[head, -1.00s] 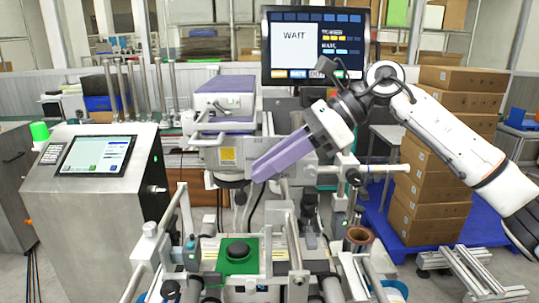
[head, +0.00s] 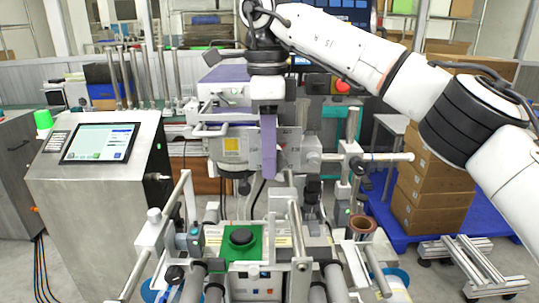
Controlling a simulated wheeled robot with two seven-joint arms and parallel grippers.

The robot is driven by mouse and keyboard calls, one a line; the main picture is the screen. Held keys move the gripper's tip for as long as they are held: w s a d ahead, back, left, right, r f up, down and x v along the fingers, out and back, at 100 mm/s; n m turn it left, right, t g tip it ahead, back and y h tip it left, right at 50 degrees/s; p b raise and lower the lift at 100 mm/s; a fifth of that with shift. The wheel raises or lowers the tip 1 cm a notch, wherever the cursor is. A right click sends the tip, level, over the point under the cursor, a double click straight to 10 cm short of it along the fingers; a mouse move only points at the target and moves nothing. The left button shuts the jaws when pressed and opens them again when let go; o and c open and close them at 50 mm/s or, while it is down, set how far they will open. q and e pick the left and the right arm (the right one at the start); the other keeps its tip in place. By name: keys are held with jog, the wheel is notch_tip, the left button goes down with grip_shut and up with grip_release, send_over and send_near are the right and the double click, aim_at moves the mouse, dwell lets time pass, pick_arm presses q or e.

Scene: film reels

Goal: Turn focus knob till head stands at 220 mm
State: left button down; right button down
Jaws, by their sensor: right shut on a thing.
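The machine's head (head: 232,145), a grey box with a yellow label, hangs on its column above the bench. My right gripper (head: 269,172) points straight down at the right side of the head. Its purple fingers are shut at the focus knob, which the fingers hide. No height figure in mm can be read. The monitor (head: 347,22) at the back is mostly covered by my right arm. My left gripper is not in view.
A steel console with a lit screen (head: 101,143) stands at the left. Below the head are a green plate (head: 228,253) with a black button, rails and rollers. Stacked cartons (head: 425,200) stand on a blue pallet at the right.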

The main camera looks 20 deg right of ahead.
jog(key=shift+s+r+g+h, duration=0.15)
jog(key=shift+g+h, duration=0.35)
jog(key=shift+h, duration=1.3)
jog(key=shift+d, duration=0.1)
